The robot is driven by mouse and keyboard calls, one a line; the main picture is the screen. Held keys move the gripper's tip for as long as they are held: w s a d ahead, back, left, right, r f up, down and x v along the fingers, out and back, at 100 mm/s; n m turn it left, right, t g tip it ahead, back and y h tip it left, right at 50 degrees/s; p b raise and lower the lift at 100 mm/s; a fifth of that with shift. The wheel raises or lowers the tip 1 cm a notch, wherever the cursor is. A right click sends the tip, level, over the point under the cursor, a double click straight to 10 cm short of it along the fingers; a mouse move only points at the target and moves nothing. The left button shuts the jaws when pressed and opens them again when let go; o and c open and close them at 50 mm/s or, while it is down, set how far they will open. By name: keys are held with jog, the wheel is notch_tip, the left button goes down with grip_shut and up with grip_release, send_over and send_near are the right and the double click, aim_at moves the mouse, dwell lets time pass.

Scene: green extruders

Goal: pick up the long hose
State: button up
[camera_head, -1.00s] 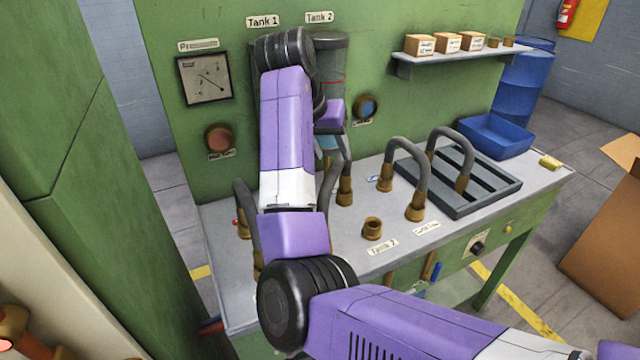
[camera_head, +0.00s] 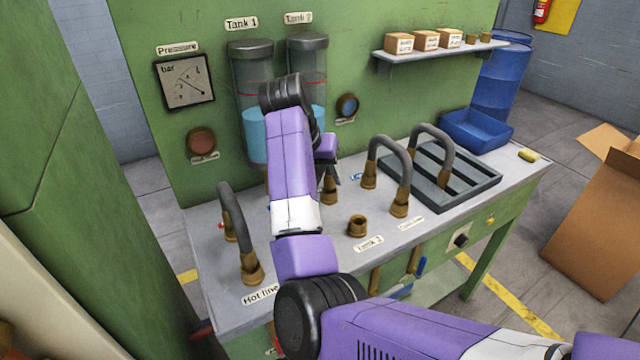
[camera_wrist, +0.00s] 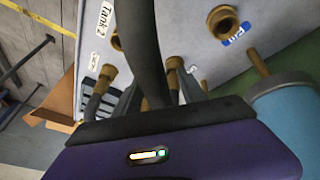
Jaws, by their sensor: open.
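Several dark grey hoses with brass ends show in the head view. A left hose (camera_head: 233,213) arches upright at the left of the bench near the "Hot line" label. Another hose (camera_head: 391,146) arches right of centre, and one (camera_head: 436,134) arches over the slatted tray. I cannot tell which is longest. My gripper (camera_head: 334,177) is open above the middle of the bench, near a brass fitting (camera_head: 330,192); its tips are partly hidden. In the wrist view a thick dark hose (camera_wrist: 142,45) crosses close to the camera; I cannot tell whether it lies between the jaws.
An empty brass socket (camera_head: 357,228) stands by the "Tank 2" label. A dark slatted tray (camera_head: 480,188) and a blue bin (camera_head: 477,131) sit at the right. Glass tanks (camera_head: 308,72) stand behind my arm, and a shelf (camera_head: 440,50) with small boxes hangs on the green wall.

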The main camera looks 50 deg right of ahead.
jog(key=shift+c, duration=0.2)
jog(key=shift+r, duration=0.1)
grip_shut()
